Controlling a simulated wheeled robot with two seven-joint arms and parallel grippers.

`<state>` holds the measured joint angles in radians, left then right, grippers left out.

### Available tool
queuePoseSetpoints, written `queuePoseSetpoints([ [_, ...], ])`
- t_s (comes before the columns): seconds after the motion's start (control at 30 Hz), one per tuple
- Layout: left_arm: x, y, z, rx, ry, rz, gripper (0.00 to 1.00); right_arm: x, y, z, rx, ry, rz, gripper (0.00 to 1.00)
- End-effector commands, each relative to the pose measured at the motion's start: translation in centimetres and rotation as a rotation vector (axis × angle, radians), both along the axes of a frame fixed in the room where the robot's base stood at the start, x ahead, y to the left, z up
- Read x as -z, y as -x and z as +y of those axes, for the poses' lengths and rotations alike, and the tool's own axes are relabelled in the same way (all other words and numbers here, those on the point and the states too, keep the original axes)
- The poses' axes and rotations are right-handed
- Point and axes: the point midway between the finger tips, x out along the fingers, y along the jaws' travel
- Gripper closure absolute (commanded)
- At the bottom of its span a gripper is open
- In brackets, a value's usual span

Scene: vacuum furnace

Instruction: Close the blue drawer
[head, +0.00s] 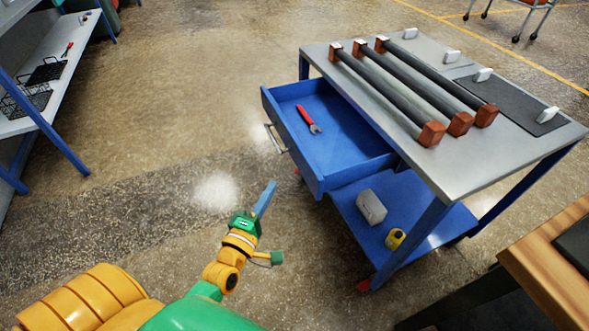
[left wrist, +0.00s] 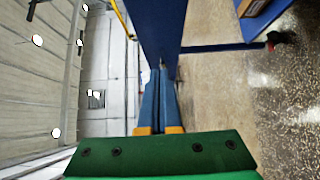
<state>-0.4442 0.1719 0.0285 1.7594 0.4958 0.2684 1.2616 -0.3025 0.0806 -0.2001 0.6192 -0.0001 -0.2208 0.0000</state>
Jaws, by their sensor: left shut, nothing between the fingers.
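The blue drawer (head: 327,165) is pulled out from the left side of a blue cart with a grey metal top (head: 470,165). A red-handled tool (head: 308,119) lies inside it. A pale handle (head: 273,139) is on the drawer's front face. My left gripper (head: 268,190) is shut and empty, in front of the drawer and apart from its handle in the head view. In the left wrist view, the shut blue fingers (left wrist: 162,85) point toward a blue surface whose exact part I cannot tell. My right gripper is not in view.
Several dark rods with copper-coloured ends (head: 408,92) lie on the cart top. A grey box (head: 371,207) and a yellow item (head: 395,239) are on the lower shelf. A shelf rack (head: 62,40) stands at left, a wooden table (head: 550,262) at lower right. Floor left of the drawer is clear.

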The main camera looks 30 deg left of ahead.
Motion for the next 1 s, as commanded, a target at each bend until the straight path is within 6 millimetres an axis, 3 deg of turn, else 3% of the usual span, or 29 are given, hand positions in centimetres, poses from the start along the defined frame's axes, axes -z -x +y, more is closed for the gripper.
queuePoseSetpoints([
  [0.23, 0.0, -5.4, 0.4, 0.000, -0.002, -0.002, 1.00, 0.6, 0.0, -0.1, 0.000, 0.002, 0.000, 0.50],
  [0.4, 0.0, -7.3, -1.5, 0.000, 0.000, 0.001, 1.00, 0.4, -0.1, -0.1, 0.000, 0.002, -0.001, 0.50],
  [1.0, 0.0, -8.2, -2.3, 0.001, -0.002, 0.002, 1.00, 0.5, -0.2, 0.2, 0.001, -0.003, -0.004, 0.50],
])
